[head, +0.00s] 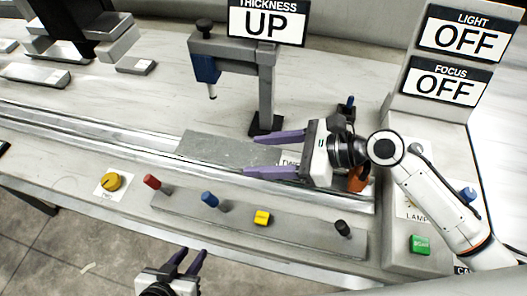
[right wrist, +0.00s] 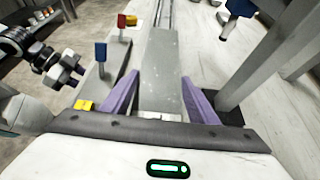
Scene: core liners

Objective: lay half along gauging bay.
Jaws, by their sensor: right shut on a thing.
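The half (head: 220,147) is a long grey flat-topped piece lying lengthwise over the pale rail track, below the blue gauge probe (head: 207,70). My right gripper (head: 258,154) comes from the right, its purple fingers on either side of the half's right part, shut on it. In the right wrist view the half (right wrist: 162,75) runs away from me between the two fingers. I cannot tell whether it rests on the track or is held just above it. My left gripper (head: 188,262) is at the bottom edge, open and empty. It also shows in the right wrist view (right wrist: 72,78).
The gauge post (head: 265,90) stands just behind the half, with a "THICKNESS UP" sign (head: 266,22) above. A front panel holds red, blue, yellow and black controls (head: 262,217). "LIGHT OFF" and "FOCUS OFF" signs (head: 445,80) stand right. The track (head: 90,130) is clear to the left.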

